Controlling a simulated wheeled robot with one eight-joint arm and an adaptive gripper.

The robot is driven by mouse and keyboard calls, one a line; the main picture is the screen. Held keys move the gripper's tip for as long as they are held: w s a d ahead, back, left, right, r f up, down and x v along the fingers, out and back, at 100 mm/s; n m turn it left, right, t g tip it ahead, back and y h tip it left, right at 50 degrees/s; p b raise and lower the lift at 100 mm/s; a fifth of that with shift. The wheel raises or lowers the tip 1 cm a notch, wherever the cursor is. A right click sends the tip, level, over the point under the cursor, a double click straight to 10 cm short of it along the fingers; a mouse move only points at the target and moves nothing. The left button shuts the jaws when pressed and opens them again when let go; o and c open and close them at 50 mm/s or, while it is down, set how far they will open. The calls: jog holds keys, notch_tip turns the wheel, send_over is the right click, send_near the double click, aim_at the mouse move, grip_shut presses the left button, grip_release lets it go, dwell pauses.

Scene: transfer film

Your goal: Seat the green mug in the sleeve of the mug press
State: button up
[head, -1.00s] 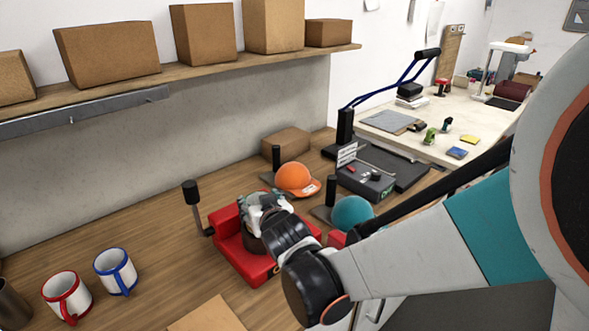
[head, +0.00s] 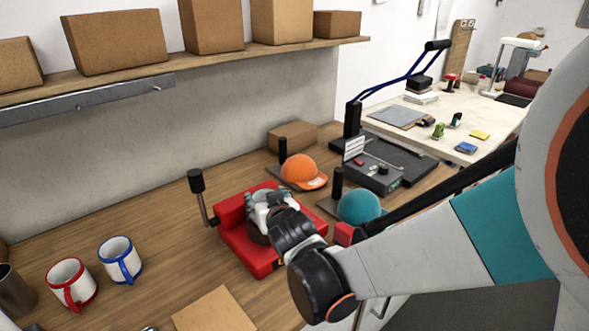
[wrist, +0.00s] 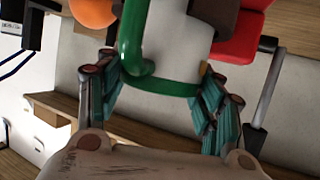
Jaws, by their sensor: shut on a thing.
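The green mug (wrist: 179,45) is white with a green rim and green handle. In the wrist view it lies between the fingers of my gripper (wrist: 160,78), which is shut on it near the rim. In the head view my gripper (head: 268,207) is over the red mug press (head: 232,215) and hides most of the mug. The dark brown sleeve (head: 257,236) shows just below the fingers; in the wrist view the sleeve (wrist: 213,14) is at the mug's far end. I cannot tell how far the mug is inside it.
The press lever (head: 197,185) stands upright at the left. A red mug (head: 71,284) and a blue mug (head: 119,261) stand farther left. An orange cap (head: 299,170) and a teal cap (head: 358,206) are at the right. A cardboard sheet (head: 214,310) lies in front.

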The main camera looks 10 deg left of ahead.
jog(key=shift+f+b, duration=0.85)
jog(key=shift+f, duration=0.25)
jog(key=o, duration=1.8)
jog(key=shift+r, duration=0.1)
